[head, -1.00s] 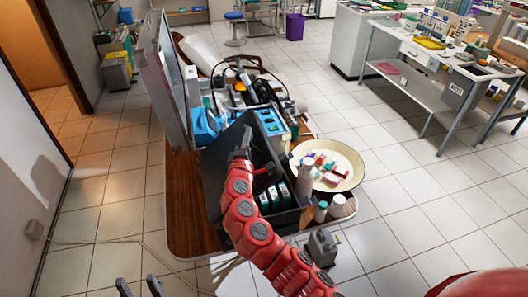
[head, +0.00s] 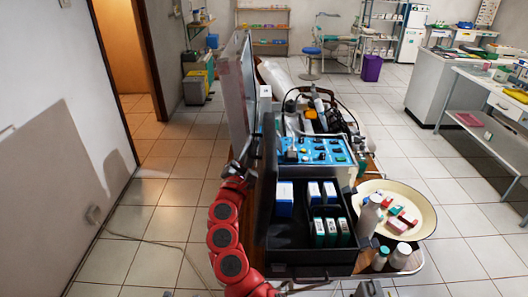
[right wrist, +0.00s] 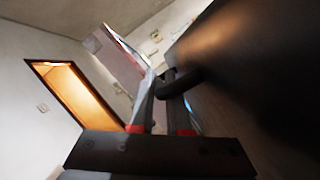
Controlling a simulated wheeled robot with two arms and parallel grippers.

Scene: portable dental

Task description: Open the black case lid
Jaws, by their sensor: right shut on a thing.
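The black case (head: 310,257) stands on the near part of the table. Its lid (head: 266,195) stands steeply up along the left side, seen almost edge-on. The case's inside shows, with blue-white boxes (head: 285,198) and several green-white boxes (head: 331,232). My right gripper (head: 245,164), on the red arm, is at the lid's upper left side. In the right wrist view its fingers (right wrist: 162,112) are shut around a dark handle (right wrist: 178,82) that juts from the lid's dark face (right wrist: 240,70).
A cream basin (head: 421,205) with small coloured items stands right of the case, with white bottles (head: 370,214) between. A blue-panelled unit (head: 312,150) and an upright grey lid (head: 236,90) are behind. Open floor lies left of the table.

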